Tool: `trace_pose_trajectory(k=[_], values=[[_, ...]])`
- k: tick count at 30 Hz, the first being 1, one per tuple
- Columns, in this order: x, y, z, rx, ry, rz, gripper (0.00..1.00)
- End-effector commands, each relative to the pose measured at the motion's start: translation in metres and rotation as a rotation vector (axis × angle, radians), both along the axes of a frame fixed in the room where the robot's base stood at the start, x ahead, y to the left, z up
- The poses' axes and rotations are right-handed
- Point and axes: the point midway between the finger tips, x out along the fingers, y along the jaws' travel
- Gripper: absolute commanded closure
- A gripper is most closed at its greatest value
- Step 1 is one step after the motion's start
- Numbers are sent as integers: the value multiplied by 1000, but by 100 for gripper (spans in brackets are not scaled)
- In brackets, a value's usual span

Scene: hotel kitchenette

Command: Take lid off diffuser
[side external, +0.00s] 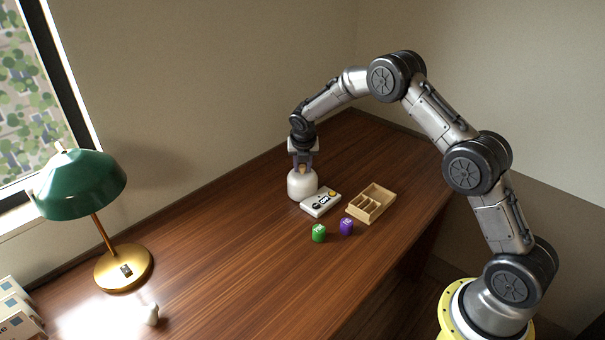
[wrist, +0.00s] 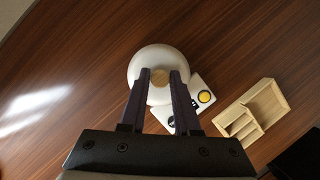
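The diffuser (side external: 301,186) is a white rounded body standing upright on the wooden desk, and it also shows in the wrist view (wrist: 143,62). A small tan wooden knob (wrist: 160,77) sits at its top centre. My gripper (side external: 302,168) points down right over the diffuser. In the wrist view my gripper's two fingers (wrist: 161,78) stand on either side of the knob, very close to it. I cannot tell whether they touch it. The lid's seam is not clear; the lid appears seated on the body.
Green (side external: 318,233) and purple (side external: 346,227) pieces stand in front. A green lamp (side external: 82,184) stands left. The desk between is clear.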

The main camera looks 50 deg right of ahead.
Motion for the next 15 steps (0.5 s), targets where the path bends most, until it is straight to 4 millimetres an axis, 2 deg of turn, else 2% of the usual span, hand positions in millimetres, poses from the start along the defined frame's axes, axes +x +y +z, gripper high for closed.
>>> trace_pose_trajectory(k=[1, 4, 5, 15], values=[[0, 0, 0, 0, 0, 0, 80], [0, 0, 0, 0, 0, 0, 98], [0, 0, 0, 0, 0, 0, 100], [0, 0, 1, 0, -1, 0, 100]])
